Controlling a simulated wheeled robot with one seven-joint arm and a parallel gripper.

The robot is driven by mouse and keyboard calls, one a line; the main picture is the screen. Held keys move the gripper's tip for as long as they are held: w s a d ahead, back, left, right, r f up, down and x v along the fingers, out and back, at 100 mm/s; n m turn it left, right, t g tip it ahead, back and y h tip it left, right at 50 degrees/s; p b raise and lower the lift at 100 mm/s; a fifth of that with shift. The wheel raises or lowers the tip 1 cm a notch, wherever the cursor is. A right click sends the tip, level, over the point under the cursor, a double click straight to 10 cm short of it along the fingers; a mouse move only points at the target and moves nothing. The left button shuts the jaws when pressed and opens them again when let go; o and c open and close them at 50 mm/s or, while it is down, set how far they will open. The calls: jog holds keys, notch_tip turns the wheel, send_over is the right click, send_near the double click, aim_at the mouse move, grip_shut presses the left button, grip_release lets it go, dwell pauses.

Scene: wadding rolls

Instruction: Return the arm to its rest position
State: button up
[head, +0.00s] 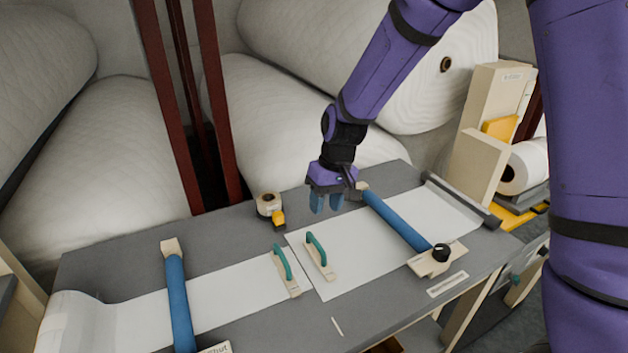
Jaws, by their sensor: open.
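My gripper (326,203) is at the end of my purple arm, above the far part of the grey table (230,229). Its blue fingers point down and are open, with nothing visible between them. It hangs just left of the far end of a blue bar (397,220) that lies across a white sheet (345,275). Whether the fingers touch anything below cannot be told.
Two green-handled blocks (318,256) (285,269) stand mid-table. A tape roll (268,206) sits at the back edge. A second blue bar (179,300) lies at left. A black knob (440,253) is at right. Large white rolls (100,150) and dark red posts (215,100) stand behind.

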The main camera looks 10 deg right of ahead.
jog(key=s+d+r+t, duration=0.1)
jog(key=s+d+r, duration=0.2)
jog(key=r, duration=0.2)
jog(key=s+d+r+m+t, duration=0.1)
jog(key=s+d+r, duration=0.1)
jog(key=d+r, duration=0.3)
jog(key=s+d+r+t, duration=0.1)
jog(key=s+d+r, duration=0.15)
jog(key=r, duration=0.35)
jog(key=s+d+r+m+t+h, duration=0.1)
jog(key=s+d+r, duration=0.3)
jog(key=s, duration=0.4)
jog(key=s+d+r+m+t+h, duration=0.1)
jog(key=s+d+r, duration=0.2)
jog(key=s, duration=0.5)
jog(key=shift+s+d+r+m+t, duration=0.3)
jog(key=shift+s+d+r+t, duration=0.1)
jog(key=shift+d, duration=0.45)
jog(key=shift+w, duration=0.1)
dwell(0.8)
